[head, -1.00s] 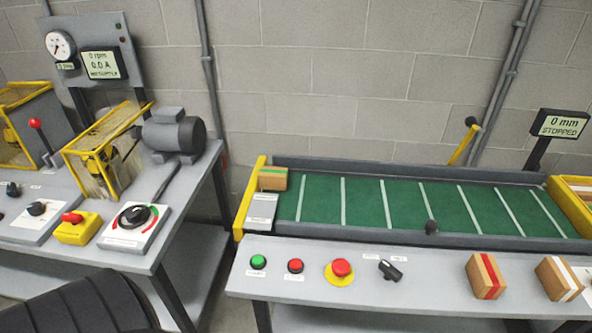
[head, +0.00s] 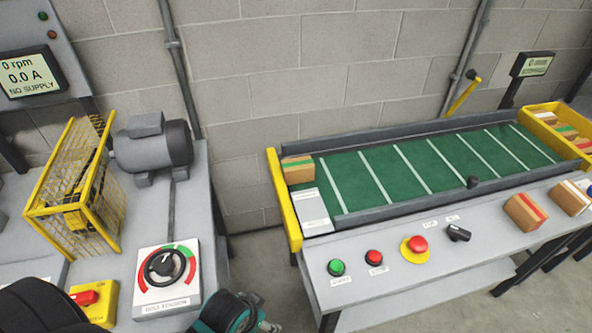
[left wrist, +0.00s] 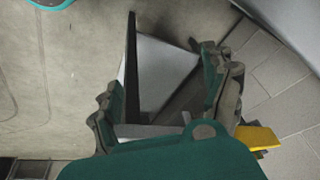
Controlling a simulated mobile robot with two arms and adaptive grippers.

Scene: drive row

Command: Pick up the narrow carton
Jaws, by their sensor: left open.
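A brown carton with a green stripe (head: 297,169) lies at the left end of the green conveyor belt. A carton with a red stripe (head: 524,212) and a carton with a white stripe (head: 569,198) stand on the bench front at right. I cannot tell for sure which is the narrow carton. My left gripper (head: 236,316) is at the bottom edge of the head view, partly cut off, apart from all cartons. In the left wrist view its fingers (left wrist: 166,88) are spread and empty, above floor and bench parts. My right gripper is not in view.
A yellow crate (head: 540,112) with several cartons stands at the belt's right end. The bench front carries a green button (head: 337,267), a red button and an emergency stop (head: 414,249). A motor (head: 155,150) and yellow guard stand on the left bench. A gap separates the benches.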

